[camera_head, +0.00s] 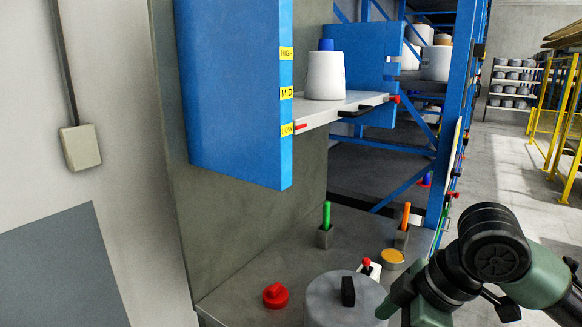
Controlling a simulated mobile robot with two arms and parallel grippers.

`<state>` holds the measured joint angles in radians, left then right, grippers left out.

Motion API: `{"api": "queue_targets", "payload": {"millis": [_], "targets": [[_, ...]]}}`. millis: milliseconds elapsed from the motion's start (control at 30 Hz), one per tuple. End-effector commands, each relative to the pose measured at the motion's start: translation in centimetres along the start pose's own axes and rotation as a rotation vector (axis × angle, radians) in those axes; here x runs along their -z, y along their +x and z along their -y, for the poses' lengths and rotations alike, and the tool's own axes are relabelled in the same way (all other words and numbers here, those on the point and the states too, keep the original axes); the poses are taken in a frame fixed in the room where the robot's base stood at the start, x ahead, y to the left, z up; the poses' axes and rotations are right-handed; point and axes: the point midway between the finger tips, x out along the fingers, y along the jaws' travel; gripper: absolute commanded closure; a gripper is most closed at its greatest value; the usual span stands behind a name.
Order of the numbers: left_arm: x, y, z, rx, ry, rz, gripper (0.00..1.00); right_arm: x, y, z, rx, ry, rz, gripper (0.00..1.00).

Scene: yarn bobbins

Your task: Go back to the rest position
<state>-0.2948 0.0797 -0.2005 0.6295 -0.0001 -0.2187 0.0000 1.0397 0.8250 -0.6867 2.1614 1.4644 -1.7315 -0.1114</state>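An arm of mine (492,250), green and dark grey, comes in from the right. It bends at a dark joint and runs down to the bottom edge, beside a grey cylinder. Its gripper fingers do not show. My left arm and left gripper are out of view. A white yarn bobbin (325,76) with a blue top stands upright on a white shelf (345,110). The shelf is beside a blue panel (238,90) with yellow HIGH, MID and LOW labels.
The grey cylinder (325,302) with a black handle stands on a grey worktop (240,292). Near it are a red knob (275,295), a green-handled tool (326,215), an orange-handled tool (406,215) and an orange-topped round container (392,257). Blue racking (455,110) and yellow barriers (552,100) stand behind.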

Motion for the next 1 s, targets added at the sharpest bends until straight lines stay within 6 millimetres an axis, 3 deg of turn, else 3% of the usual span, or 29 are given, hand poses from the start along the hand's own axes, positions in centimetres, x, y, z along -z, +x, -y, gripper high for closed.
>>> {"api": "queue_targets", "payload": {"millis": [367,633,767,1000], "targets": [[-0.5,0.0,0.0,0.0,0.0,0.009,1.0,0.2,6.2,1.7,-0.008,0.062,-0.059,0.16],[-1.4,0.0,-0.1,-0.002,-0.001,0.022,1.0,-0.9,13.0,4.9,-0.039,0.241,-0.138,0.16],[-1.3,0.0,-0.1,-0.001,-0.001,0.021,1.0,-3.1,16.2,6.8,-0.079,0.406,-0.154,0.16],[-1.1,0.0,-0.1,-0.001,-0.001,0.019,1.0,-9.9,19.5,10.6,-0.181,0.713,-0.081,0.16]]}}
